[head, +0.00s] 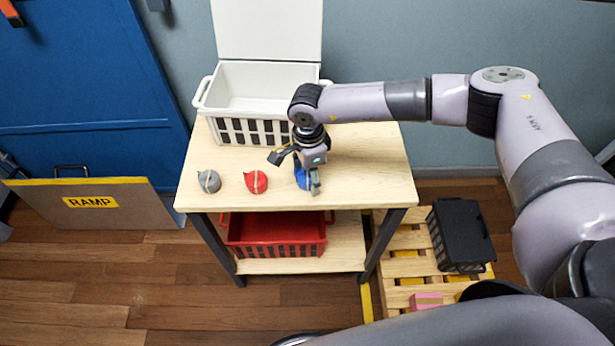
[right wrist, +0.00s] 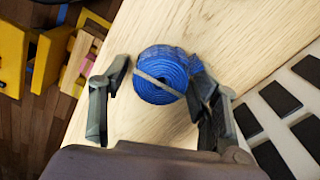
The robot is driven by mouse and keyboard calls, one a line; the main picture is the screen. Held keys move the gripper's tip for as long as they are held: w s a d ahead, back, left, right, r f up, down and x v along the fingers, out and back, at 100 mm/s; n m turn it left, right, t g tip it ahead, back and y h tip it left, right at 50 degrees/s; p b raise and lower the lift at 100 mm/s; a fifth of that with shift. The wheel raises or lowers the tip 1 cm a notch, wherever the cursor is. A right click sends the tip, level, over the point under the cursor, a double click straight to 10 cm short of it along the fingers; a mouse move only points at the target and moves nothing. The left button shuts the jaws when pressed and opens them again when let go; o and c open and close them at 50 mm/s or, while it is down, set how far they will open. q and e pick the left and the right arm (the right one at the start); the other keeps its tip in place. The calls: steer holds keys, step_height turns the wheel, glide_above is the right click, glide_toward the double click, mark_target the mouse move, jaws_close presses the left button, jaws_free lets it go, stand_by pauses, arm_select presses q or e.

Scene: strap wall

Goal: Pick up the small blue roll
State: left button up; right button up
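The small blue roll (head: 302,179) stands on the light wooden table top near its front edge, partly hidden by my right gripper (head: 296,172). In the right wrist view the blue roll (right wrist: 163,75) shows a coiled strap with a pale band across it. My right gripper (right wrist: 160,88) is open, with one finger on each side of the roll. A narrow gap shows at the left finger; the right finger overlaps the roll's edge, and I cannot tell whether it touches. My left gripper is not in view.
A red roll (head: 256,181) and a grey roll (head: 209,181) stand left of the blue one. A white open crate (head: 255,132) is behind on the table. A red crate (head: 275,252) sits on the lower shelf. A black crate (head: 460,236) is on a pallet at right.

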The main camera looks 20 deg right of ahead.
steer(key=c, duration=0.9)
steer(key=shift+r, duration=0.1)
